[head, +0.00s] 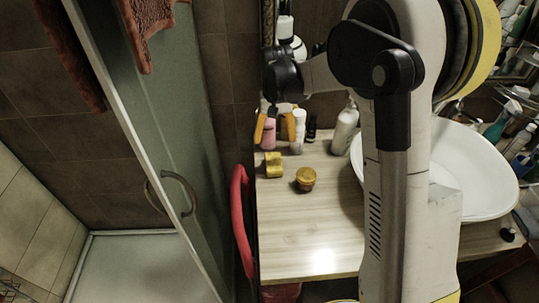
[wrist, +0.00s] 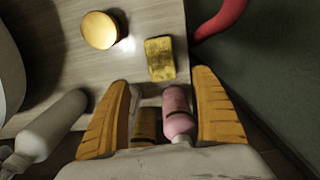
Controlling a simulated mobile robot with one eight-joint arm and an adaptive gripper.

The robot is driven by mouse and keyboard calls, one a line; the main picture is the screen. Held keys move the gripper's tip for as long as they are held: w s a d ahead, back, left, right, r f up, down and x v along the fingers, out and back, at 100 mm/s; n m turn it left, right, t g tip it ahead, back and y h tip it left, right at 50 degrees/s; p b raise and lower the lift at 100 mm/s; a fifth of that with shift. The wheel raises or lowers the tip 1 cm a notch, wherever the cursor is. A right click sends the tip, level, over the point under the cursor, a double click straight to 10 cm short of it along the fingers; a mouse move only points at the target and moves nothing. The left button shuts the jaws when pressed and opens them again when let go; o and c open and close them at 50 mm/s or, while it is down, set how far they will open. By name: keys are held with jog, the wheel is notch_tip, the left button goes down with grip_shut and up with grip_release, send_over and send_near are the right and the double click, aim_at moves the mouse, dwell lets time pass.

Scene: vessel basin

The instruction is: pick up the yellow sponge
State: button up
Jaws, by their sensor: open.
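The yellow sponge (head: 273,165) lies flat on the wooden counter near its left edge. It also shows in the wrist view (wrist: 160,58), just beyond the fingertips and roughly centred between them. My gripper (head: 273,138) is above the back left of the counter, its orange fingers pointing down. In the wrist view my gripper (wrist: 164,78) is open, with its fingers wide apart and apart from the sponge. A pink bottle (wrist: 178,112) and a brown object (wrist: 146,126) show between the fingers; I cannot tell their depth.
A round yellow-brown jar (head: 306,179) stands right of the sponge. A white bottle (head: 345,127) and small bottles stand at the back. A white basin (head: 485,170) fills the right. A red curved rail (head: 241,215) runs along the counter's left edge. The front counter (head: 310,235) is clear.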

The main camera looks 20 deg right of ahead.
aim_at(274, 160)
jog(key=shift+w+f, duration=0.2)
jog(key=shift+f, duration=0.25)
notch_tip(274, 160, down, 11)
jog(key=b, duration=0.4)
jog(key=shift+r, duration=0.2)
jog(key=c, duration=0.9)
